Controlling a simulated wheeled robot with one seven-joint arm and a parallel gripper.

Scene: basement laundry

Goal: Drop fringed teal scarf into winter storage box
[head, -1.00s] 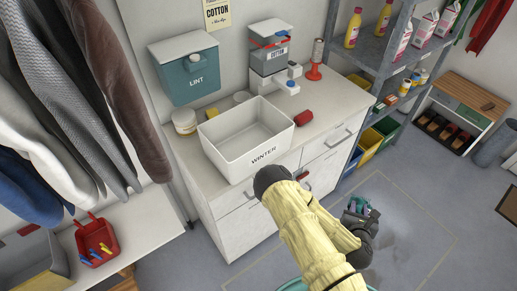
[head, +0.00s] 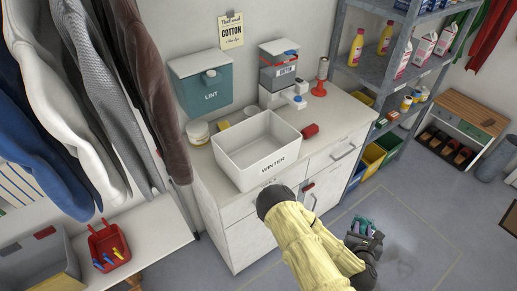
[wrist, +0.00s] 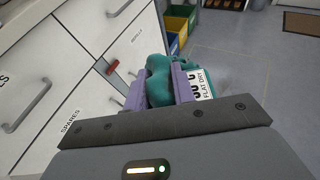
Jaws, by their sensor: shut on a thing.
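The teal scarf (wrist: 160,82) is bunched between the purple fingers of my gripper (wrist: 155,92) in the wrist view. A white tag reading "FLAT DRY" (wrist: 201,82) hangs at its right side. In the head view my gripper (head: 365,238) is small, low over the floor at the right of the cabinet, with a bit of teal scarf (head: 362,226) showing. The white box marked WINTER (head: 273,167) stands open on the counter, to the left of and above my gripper. Its visible inside looks empty. The scarf's fringe cannot be made out.
The cabinet's counter (head: 335,125) also holds a red cylinder (head: 310,131), a jar (head: 198,132) and a dispenser (head: 279,72). A teal LINT bin (head: 208,85) hangs on the wall. Metal shelves (head: 375,70) stand right. A bench with a red caddy (head: 108,246) is left.

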